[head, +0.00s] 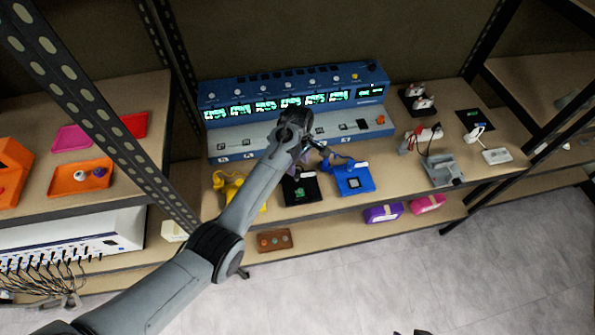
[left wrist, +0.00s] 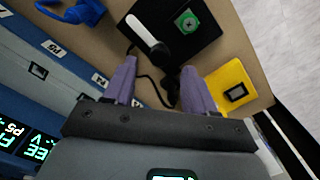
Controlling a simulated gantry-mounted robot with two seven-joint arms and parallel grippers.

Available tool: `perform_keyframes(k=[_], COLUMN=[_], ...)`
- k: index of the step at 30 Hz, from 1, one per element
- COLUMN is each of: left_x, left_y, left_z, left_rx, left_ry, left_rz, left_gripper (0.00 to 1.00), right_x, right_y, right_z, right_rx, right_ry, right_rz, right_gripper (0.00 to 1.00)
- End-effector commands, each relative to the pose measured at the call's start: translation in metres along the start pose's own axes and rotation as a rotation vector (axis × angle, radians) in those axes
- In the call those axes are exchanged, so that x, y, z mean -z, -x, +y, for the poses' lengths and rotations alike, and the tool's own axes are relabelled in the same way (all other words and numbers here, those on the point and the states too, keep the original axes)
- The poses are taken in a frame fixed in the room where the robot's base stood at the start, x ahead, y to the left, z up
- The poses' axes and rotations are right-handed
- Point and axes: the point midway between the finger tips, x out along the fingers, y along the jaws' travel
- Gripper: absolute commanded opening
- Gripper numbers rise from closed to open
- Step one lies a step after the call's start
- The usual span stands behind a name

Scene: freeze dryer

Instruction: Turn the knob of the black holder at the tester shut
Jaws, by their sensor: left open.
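The black holder (head: 306,195) lies on the shelf in front of the blue tester (head: 228,148), between a yellow holder and a blue holder. The fingertips point toward the black holder and are apart from the knob. In the head view my left arm hides part of the tester and the gripper (head: 303,158).
The yellow holder (head: 226,186) and the blue holder (head: 352,180) sit close on either side. A black cable (left wrist: 147,78) runs between the fingers in the wrist view. Other devices (head: 443,170) stand at the right. A metal upright (head: 110,125) crosses at the left.

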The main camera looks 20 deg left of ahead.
Motion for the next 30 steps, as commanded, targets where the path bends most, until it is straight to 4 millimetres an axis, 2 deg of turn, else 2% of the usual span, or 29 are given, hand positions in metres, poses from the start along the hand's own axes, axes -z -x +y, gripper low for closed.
perform_keyframes(k=[3,9,22,23,30], left_x=[0.000,0.000,0.000,0.000,0.000], left_y=[-0.020,-0.041,-0.048,-0.048,-0.048], left_z=[-0.001,0.000,0.000,0.000,0.000], left_rx=[0.002,0.001,0.000,0.000,0.000], left_ry=[-0.002,-0.001,-0.001,-0.001,-0.001], left_rz=[-0.001,0.000,0.000,0.000,0.000], left_gripper=[0.56,0.56,0.56,0.54,0.17], right_x=[-0.002,-0.004,-0.005,-0.005,-0.005], right_y=[-0.005,-0.009,-0.011,-0.011,-0.011], right_z=[-0.001,-0.002,-0.002,-0.002,0.000], right_rx=[0.003,0.006,0.004,0.003,-0.002], right_ry=[-0.003,-0.005,-0.002,-0.001,0.005], right_rz=[-0.002,-0.003,-0.004,-0.004,-0.005], right_gripper=[0.43,0.43,0.43,0.43,0.43])
